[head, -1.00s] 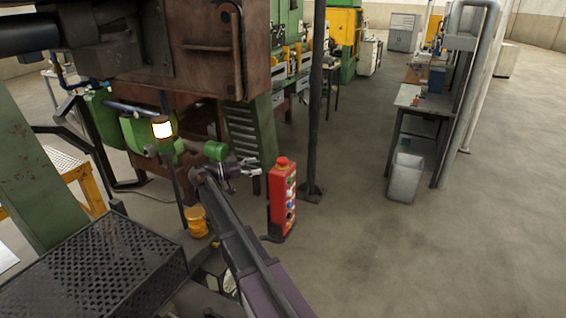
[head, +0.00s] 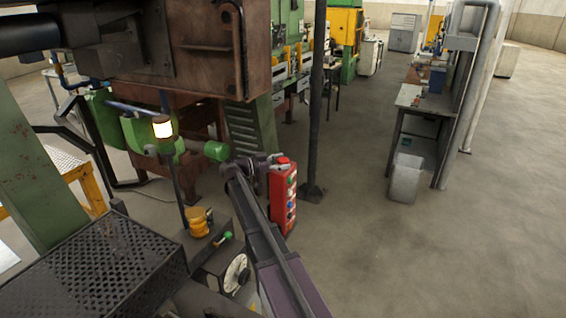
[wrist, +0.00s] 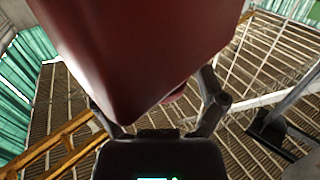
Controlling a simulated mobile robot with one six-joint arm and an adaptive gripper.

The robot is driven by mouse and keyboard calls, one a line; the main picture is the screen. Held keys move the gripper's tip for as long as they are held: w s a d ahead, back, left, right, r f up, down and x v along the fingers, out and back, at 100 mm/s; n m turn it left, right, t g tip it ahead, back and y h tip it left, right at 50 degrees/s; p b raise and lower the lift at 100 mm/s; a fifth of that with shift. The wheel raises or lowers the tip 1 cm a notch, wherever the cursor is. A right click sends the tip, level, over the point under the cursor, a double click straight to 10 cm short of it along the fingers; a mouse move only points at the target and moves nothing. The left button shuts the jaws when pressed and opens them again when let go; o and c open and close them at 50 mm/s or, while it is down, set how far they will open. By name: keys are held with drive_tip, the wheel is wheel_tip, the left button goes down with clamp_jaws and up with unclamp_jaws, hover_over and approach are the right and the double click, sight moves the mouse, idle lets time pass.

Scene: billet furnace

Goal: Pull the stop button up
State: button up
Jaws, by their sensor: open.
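The red stop button (head: 284,161) sits on top of the upright red control box (head: 283,203) in the head view. My gripper (head: 275,161) is open at the top of the box, close to the button on its left side. In the wrist view the dark red box (wrist: 135,45) fills the upper middle. My gripper's fingers (wrist: 157,98) are spread on either side of the box's lower end. A small rounded red part shows near the right finger, probably the button and mostly hidden. I cannot tell whether the fingers touch it.
A dark pole (head: 314,110) stands just behind the box. The rusty furnace body (head: 200,50) is at the upper left. A dial unit (head: 236,272) is beside my arm.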

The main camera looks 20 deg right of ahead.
clamp_jaws()
drive_tip(key=shift+r+p, duration=0.7)
drive_tip(key=shift+w+f, duration=0.1)
drive_tip(key=shift+c, duration=2.2)
unclamp_jaws()
drive_tip(key=o, duration=0.4)
drive_tip(key=shift+o, duration=0.2)
drive_tip(key=shift+a, duration=0.1)
